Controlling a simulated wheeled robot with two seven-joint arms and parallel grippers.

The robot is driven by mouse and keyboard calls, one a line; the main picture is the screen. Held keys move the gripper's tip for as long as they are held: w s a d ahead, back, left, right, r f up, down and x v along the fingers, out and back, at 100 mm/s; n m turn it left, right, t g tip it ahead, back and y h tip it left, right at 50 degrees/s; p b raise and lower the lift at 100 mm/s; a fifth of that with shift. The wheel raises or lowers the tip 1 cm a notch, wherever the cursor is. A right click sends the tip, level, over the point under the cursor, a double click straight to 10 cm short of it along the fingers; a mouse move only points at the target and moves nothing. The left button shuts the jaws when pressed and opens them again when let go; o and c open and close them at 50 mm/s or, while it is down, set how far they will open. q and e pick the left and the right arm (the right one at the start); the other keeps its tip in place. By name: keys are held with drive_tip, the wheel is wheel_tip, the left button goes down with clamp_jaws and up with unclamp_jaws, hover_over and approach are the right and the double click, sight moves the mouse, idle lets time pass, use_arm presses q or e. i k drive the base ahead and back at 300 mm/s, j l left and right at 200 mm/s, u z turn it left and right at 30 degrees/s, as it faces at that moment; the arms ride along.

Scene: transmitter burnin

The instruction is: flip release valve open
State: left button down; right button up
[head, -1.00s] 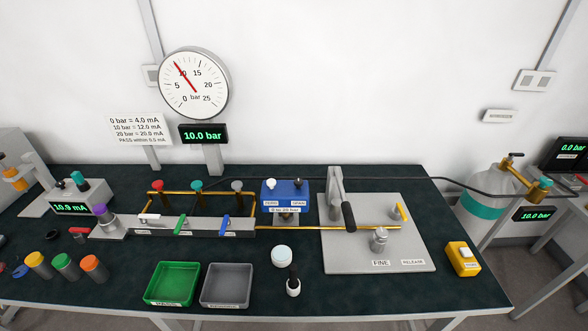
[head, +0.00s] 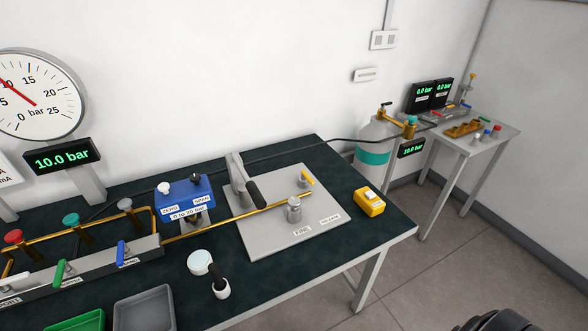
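The release valve (head: 306,179) is a small valve with a yellow lever. It stands near the back right of the light grey panel (head: 272,243) on the dark-topped bench. Its lever lies at an angle across the line of the brass pipe (head: 232,217). The RELEASE label (head: 330,219) is at the panel's right edge. The FINE label (head: 302,231) is in front of the silver knob (head: 294,211). Neither of my grippers shows in the head view. Only a dark rounded shape is cut off at the bottom right.
A black-handled pump lever (head: 250,190) stands left of the valve. A yellow box (head: 370,202) sits right of the panel. The bench display (head: 62,156) reads 10.0 bar. A gas cylinder (head: 375,150) and a side table (head: 478,142) are beyond. Open floor lies at right.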

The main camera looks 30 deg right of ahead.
sight(304, 175)
drive_tip(key=l+u, duration=0.5)
drive_tip(key=l, duration=1.55)
drive_tip(key=k, duration=0.05)
